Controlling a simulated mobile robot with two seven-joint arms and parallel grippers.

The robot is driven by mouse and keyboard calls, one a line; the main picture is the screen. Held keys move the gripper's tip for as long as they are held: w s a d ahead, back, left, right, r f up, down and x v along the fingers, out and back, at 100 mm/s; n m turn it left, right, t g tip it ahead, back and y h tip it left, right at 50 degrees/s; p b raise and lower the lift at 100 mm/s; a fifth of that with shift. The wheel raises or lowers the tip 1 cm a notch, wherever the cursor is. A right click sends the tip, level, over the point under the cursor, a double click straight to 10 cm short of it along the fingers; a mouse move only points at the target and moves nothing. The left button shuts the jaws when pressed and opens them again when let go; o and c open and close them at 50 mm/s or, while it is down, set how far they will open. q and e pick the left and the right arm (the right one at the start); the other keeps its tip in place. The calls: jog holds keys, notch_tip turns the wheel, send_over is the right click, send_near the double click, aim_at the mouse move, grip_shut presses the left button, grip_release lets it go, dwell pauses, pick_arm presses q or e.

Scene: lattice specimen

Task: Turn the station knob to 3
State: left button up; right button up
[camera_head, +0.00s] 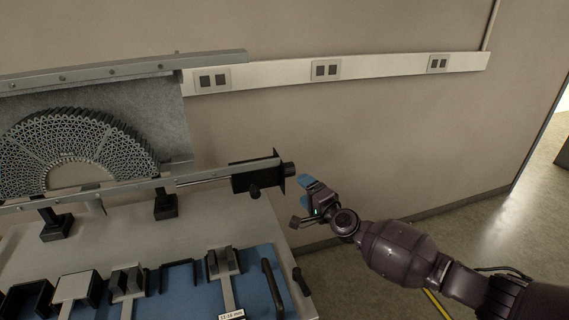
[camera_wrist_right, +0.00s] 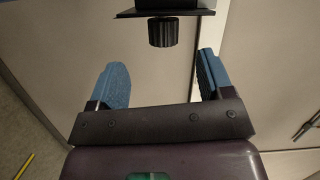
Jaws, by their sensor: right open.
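The station knob (camera_head: 289,169) is a small black cylinder on the right end of a black box (camera_head: 245,177) on the rail. In the right wrist view a ribbed black knob (camera_wrist_right: 163,32) hangs under a dark plate, centred between and beyond the fingertips. My right gripper (camera_head: 304,200) is open and empty, just right of and below the knob in the head view, apart from it. Its two blue finger pads also show in the right wrist view (camera_wrist_right: 163,65). No number marks are readable on the knob. My left gripper is not in view.
A fan-shaped lattice specimen (camera_head: 75,145) stands between metal rails at left. A bench (camera_head: 215,220) carries a blue tray (camera_head: 257,262) with several dark fixtures. A wall strip with sockets (camera_head: 325,70) runs behind. The floor right of the bench is open around my right arm.

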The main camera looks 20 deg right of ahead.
aim_at(293, 174)
jog(key=w+b, duration=0.1)
jog(key=w, duration=0.2)
jog(key=w+a+m+b, duration=0.1)
jog(key=w, duration=0.2)
jog(key=w+m+b, duration=0.1)
jog(key=w, duration=0.2)
jog(key=shift+w+a+h+b, duration=0.15)
jog(key=shift+a+h+b, duration=0.05)
jog(key=shift+h+b, duration=0.2)
jog(key=shift+w+a+r, duration=0.1)
jog(key=shift+w+a, duration=0.05)
jog(key=shift+w, duration=0.4)
jog(key=shift+w+r, duration=0.1)
jog(key=shift+w, duration=0.15)
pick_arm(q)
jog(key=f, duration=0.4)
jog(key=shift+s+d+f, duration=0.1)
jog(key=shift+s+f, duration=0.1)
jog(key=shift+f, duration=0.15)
pick_arm(e)
jog(key=shift+c, duration=0.3)
